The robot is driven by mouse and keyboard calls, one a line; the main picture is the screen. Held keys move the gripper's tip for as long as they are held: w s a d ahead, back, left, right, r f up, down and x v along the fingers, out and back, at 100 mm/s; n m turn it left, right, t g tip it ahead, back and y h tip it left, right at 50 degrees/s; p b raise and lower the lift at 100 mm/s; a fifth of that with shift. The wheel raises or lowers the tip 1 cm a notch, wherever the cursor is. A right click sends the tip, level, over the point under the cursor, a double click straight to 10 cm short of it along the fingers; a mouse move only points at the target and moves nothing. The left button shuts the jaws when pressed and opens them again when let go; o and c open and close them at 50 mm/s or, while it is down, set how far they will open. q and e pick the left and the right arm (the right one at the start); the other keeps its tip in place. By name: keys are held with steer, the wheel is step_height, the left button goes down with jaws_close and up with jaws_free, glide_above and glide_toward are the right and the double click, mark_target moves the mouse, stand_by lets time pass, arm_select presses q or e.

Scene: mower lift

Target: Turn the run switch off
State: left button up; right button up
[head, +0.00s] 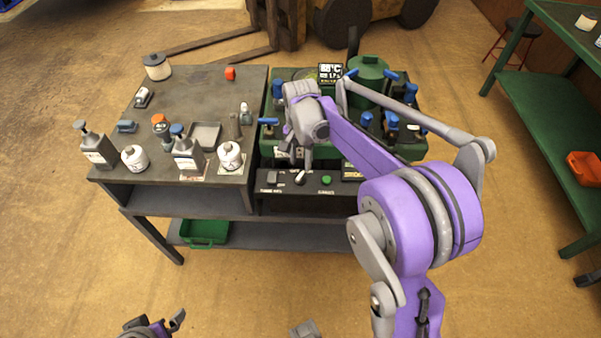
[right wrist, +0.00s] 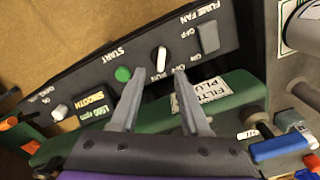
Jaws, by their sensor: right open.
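The run switch (right wrist: 161,58) is a small white-tipped knob on the dark control panel (right wrist: 85,70), with OFF and RUN lettering beside it. In the head view the switch (head: 300,177) shows pale on the panel's front. My right gripper (right wrist: 160,76) is open and empty. Its two fingers point at the panel, with the knob seen between and just beyond the fingertips; I cannot tell whether they touch it. In the head view my right gripper (head: 298,155) hangs just above the switch. My left gripper (head: 155,325) is partly cut off at the bottom edge, away from the bench.
Blue-handled clamps (head: 268,122) and a green canister (head: 368,75) stand behind the panel. Bottles and jars crowd the bench top (head: 200,85) at left.

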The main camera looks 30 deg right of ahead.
mark_target(300, 175)
step_height(300, 175, down, 6)
steer(key=shift+w, duration=0.1)
jaws_close()
stand_by(0.4)
